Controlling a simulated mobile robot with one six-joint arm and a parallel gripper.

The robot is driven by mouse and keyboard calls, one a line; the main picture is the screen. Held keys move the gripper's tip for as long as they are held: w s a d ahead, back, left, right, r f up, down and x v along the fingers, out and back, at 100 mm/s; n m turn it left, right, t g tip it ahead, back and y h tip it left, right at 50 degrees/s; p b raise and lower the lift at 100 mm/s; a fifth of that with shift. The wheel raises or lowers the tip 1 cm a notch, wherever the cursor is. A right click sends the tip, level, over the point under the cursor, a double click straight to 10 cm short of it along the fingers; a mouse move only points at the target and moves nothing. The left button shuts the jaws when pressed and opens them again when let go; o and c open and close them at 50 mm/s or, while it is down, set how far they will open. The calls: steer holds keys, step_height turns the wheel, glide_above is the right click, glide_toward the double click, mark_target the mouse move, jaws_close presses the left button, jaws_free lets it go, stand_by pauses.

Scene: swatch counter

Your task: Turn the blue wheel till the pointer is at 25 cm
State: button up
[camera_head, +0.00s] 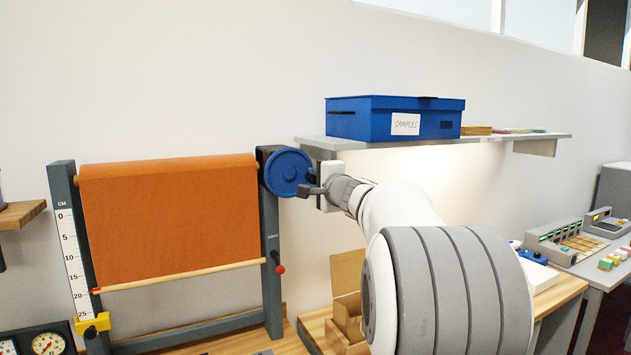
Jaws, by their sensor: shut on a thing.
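The blue wheel (287,172) sits at the top right of a grey frame that holds an orange cloth (170,215). My gripper (312,190) is at the wheel's right edge, shut on the wheel; the exact contact is small and partly hidden by the fingers. A white cm scale (74,262) runs down the left post, from 0 at the top to 25 near the bottom. The red pointer (96,291), at the left end of the wooden rod (180,277) along the cloth's lower edge, is at about 20 cm. A yellow piece (93,324) is on the post just below the 25 mark.
A red-knobbed lever (279,269) is on the right post. A shelf (485,139) with a blue samples box (395,118) is above my arm. Dials (46,342) stand at lower left.

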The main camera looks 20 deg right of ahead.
steer(key=shift+a+f+b, duration=2.15)
steer(key=shift+a+b, duration=0.15)
steer(key=shift+b, duration=0.9)
steer(key=shift+s+a+r+b, duration=0.1)
steer(key=shift+a+r+b, duration=0.15)
steer(key=shift+a, duration=0.55)
steer(key=shift+a+r+b, duration=0.1)
steer(key=shift+a+r, duration=0.1)
steer(key=shift+a, duration=0.55)
steer(key=shift+a, duration=0.1)
steer(key=shift+a+r, duration=0.4)
steer(key=shift+a, duration=0.05)
steer(key=shift+a+r, duration=0.35)
steer(key=shift+r, duration=0.15)
